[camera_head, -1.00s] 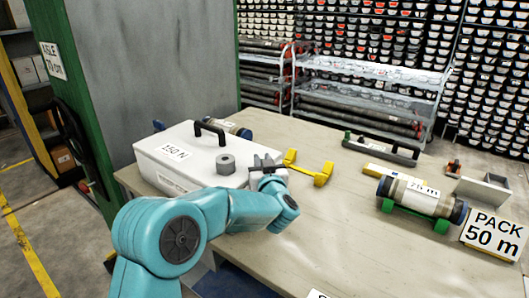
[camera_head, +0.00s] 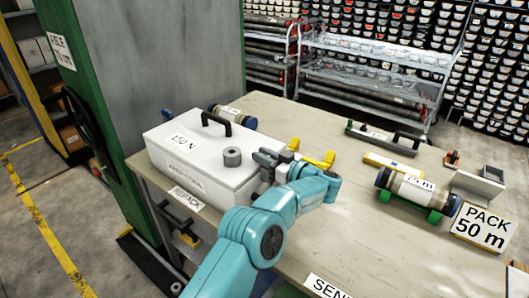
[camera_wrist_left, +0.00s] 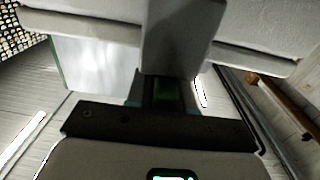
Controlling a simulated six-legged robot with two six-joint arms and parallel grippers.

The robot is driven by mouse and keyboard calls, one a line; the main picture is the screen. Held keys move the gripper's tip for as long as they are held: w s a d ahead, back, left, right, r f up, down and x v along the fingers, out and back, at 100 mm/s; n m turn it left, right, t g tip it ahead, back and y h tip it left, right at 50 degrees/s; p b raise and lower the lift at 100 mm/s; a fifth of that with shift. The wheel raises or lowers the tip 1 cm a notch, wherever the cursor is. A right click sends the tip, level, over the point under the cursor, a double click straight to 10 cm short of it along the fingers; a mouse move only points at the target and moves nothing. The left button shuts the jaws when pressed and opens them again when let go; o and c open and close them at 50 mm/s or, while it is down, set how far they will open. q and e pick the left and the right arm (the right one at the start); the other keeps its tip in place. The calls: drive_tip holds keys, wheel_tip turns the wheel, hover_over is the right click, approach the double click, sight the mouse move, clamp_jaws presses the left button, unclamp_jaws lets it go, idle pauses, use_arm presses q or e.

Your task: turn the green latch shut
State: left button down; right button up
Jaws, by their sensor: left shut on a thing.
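A white box (camera_head: 205,181) labelled "150 N" stands on the table, with a black handle and a grey ring on its lid. My left gripper (camera_head: 270,160) is at the right end of this box, by the lid's edge. In the left wrist view the gripper (camera_wrist_left: 163,88) is shut on a dark green piece, seemingly the green latch (camera_wrist_left: 164,93), mostly hidden between the jaws. In the head view the latch is hidden by the gripper, so its angle cannot be told. My right gripper is in neither view.
A yellow bracket (camera_head: 319,161) lies close behind the gripper. A core tube (camera_head: 407,188) rests in a green cradle on the right, beside a "PACK 50 m" sign (camera_head: 482,227). A grey cabinet (camera_head: 150,60) stands behind the box. The table's middle is mostly clear.

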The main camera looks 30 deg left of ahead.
use_arm(q)
drive_tip(key=shift+r+n+g, duration=0.2)
drive_tip(key=shift+n+g, duration=0.1)
drive_tip(key=shift+g, duration=0.2)
drive_tip(key=c, duration=1.1)
unclamp_jaws()
drive_tip(key=shift+a, duration=0.1)
drive_tip(key=shift+s, duration=0.1)
drive_tip(key=shift+f, duration=0.1)
drive_tip(key=shift+d+f, duration=0.1)
drive_tip(key=shift+d, duration=0.5)
drive_tip(key=shift+s+d+b, duration=0.25)
drive_tip(key=shift+s+d, duration=0.1)
drive_tip(key=shift+d, duration=2.15)
drive_tip(key=shift+s+d+b, duration=0.2)
drive_tip(key=shift+s+d, duration=0.1)
drive_tip(key=shift+d, duration=2.25)
drive_tip(key=shift+s+d+b, duration=0.25)
drive_tip(key=shift+s+d, duration=0.1)
drive_tip(key=shift+d, duration=2.15)
drive_tip(key=shift+s, duration=0.1)
